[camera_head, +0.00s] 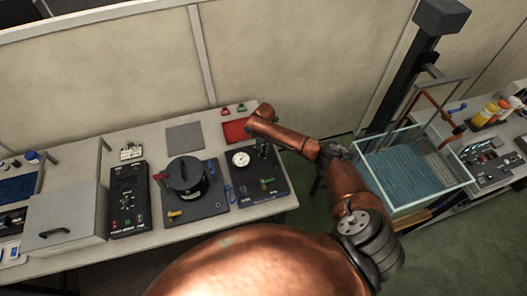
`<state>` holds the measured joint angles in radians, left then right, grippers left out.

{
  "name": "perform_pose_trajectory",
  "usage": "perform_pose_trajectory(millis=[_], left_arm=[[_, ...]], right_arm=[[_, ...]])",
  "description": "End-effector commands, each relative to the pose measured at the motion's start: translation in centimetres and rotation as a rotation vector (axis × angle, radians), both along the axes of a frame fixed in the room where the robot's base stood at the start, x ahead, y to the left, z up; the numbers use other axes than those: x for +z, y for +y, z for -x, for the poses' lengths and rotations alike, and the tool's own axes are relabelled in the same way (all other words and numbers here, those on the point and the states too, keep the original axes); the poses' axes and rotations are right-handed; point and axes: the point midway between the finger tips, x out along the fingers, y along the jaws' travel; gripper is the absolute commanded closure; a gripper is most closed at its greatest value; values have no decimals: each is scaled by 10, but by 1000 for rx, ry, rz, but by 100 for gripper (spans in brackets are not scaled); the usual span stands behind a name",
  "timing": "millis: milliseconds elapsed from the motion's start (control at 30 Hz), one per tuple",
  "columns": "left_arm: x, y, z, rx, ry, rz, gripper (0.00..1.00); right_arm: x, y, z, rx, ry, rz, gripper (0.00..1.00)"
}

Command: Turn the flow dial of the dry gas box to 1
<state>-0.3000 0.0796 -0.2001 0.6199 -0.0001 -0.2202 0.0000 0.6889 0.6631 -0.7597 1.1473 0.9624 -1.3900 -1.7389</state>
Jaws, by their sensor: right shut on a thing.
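The dry gas box looks to be the dark panel (262,188) at the right end of the bench, with a round white gauge (241,159) and a small green part (267,182) on it. My right gripper (262,151) points down over the far right part of this panel, right of the gauge. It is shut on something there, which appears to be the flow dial. The dial, its marks and its setting are hidden by the gripper or too small to read. My left gripper is out of view.
A black lidded cylinder (186,173) stands on a plate left of the panel. A black instrument (129,198) is further left. A glass tank (412,168) stands right of my right arm.

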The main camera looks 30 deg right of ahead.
Motion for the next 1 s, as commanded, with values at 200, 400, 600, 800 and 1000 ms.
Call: perform_pose_trajectory(millis=[200, 400, 600, 800, 1000], left_arm=[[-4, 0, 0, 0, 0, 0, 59], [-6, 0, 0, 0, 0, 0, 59], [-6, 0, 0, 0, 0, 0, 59], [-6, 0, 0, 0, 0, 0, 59], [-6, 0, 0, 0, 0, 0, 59]], right_arm=[[0, 1, -1, 107, -1, 0, 100], [0, 0, -1, 155, -1, 0, 100], [1, 1, -1, 169, -1, -1, 100], [1, 1, -1, 169, -1, 0, 100], [1, 0, -1, 168, -1, 0, 73]])
